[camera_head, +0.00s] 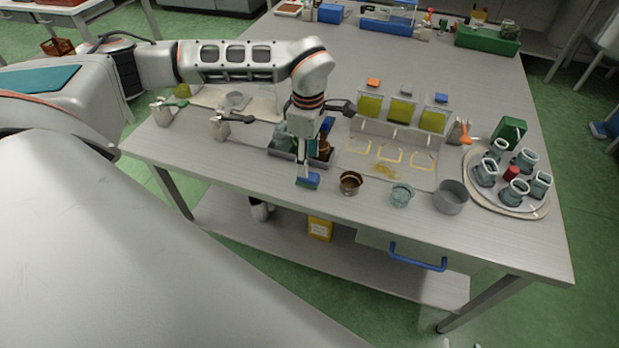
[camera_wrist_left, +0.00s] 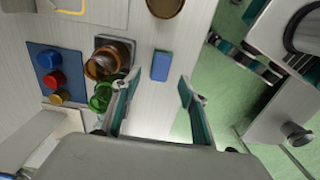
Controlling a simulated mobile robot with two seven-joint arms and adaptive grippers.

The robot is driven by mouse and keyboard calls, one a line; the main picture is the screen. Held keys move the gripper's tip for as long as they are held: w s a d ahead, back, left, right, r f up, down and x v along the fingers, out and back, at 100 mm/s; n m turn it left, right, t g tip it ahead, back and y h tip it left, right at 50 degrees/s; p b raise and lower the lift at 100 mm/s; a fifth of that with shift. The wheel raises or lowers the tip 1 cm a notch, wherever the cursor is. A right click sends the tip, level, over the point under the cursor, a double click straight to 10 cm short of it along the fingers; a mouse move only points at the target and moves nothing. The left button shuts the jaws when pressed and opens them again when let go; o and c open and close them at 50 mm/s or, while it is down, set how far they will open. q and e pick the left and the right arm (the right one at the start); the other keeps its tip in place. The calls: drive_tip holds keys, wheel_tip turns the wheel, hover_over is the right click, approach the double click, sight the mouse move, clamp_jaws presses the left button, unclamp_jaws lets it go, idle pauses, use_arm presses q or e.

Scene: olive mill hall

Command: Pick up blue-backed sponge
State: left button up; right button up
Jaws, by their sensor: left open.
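The blue-backed sponge (camera_head: 309,182) lies near the front edge of the long grey table, blue side up. In the left wrist view the sponge (camera_wrist_left: 160,66) is a small blue block beyond my fingertips, roughly in line with the gap between them. My left gripper (camera_head: 305,168) points down over the front of the table, right by the sponge in the picture. It is open, and in the left wrist view the jaws (camera_wrist_left: 157,83) are spread wide with nothing between them. The sponge's lower side is hidden.
A grey tray (camera_head: 284,155) with bottles stands just behind the sponge. A brown bowl (camera_head: 350,182), a glass bowl (camera_head: 402,195) and a grey pot (camera_head: 451,197) stand to its right. A round tray (camera_head: 533,209) holds several small jugs. The table's front edge is close.

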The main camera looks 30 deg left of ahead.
sight(308, 179)
use_arm(q)
drive_tip(key=shift+f, duration=2.7)
drive_tip(key=c, duration=1.2)
